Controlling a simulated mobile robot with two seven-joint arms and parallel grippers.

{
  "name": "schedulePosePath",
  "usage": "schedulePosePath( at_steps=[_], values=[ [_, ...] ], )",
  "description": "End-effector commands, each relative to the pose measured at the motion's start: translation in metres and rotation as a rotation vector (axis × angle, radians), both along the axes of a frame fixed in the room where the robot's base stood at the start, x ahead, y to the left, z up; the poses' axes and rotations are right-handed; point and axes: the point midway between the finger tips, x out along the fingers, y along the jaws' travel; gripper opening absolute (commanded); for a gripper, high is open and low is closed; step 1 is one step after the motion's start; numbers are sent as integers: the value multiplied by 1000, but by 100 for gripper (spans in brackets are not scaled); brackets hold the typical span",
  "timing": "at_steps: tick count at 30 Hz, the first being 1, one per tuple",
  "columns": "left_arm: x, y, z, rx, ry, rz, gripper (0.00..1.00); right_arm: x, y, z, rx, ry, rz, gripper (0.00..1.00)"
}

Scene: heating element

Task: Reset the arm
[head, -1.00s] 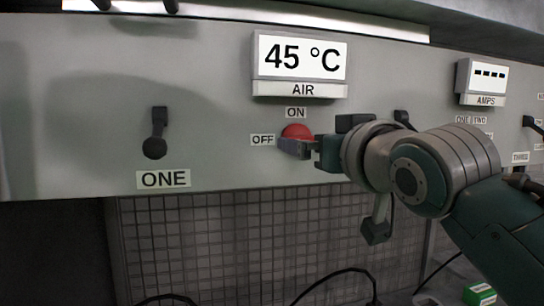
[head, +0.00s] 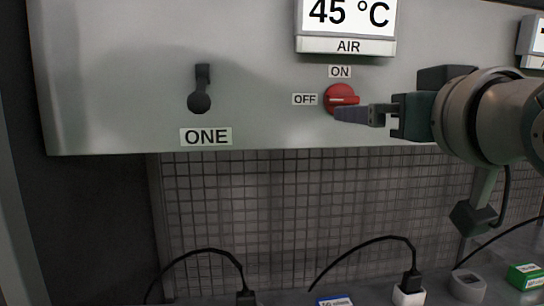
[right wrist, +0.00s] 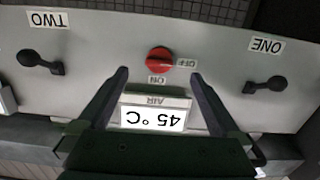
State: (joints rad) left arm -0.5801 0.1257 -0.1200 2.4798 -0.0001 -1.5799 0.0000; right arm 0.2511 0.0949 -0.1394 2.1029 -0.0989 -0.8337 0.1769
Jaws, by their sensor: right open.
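The red knob (head: 341,97) is on the grey panel, right of the OFF label (head: 305,99) and below the ON label (head: 340,72). Its pale marker line lies roughly level. My right gripper (head: 362,114) comes in from the right in the head view, its dark fingers overlapping the knob's lower edge. In the right wrist view the panel is upside down. There the red knob (right wrist: 160,60) shows clear of the two spread, empty fingers of my right gripper (right wrist: 160,75). My left gripper is not in view.
The AIR display (head: 347,16) reads 45 °C above the knob. A black lever (head: 200,90) hangs over the ONE label (head: 206,137). A grid screen (head: 290,215) lies under the panel. Cables, plugs and small boxes (head: 525,275) are along the bottom.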

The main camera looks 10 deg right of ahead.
Motion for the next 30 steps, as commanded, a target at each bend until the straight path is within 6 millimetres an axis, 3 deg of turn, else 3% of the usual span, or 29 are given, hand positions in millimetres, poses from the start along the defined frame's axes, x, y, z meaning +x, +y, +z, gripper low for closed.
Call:
schedulePosePath(
  at_steps=[2, 5, 9, 12, 16, 18, 21, 30],
  values=[
    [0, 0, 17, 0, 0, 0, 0, -16, -2, -22, -10, 115, -3, 100],
    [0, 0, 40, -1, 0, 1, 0, -58, -4, -70, -33, 349, -3, 100],
    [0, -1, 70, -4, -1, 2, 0, -147, -6, -129, -76, 710, 18, 100],
    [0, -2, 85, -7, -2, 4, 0, -210, -7, -152, -102, 925, 41, 100],
    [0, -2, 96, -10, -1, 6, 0, -269, -8, -164, -123, 1113, 69, 100],
    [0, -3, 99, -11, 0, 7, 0, -287, -8, -166, -129, 1169, 78, 100],
    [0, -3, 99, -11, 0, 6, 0, -298, -9, -169, -133, 1203, 84, 100],
    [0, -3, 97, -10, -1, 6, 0, -298, -9, -170, -134, 1204, 84, 100]
  ],
)
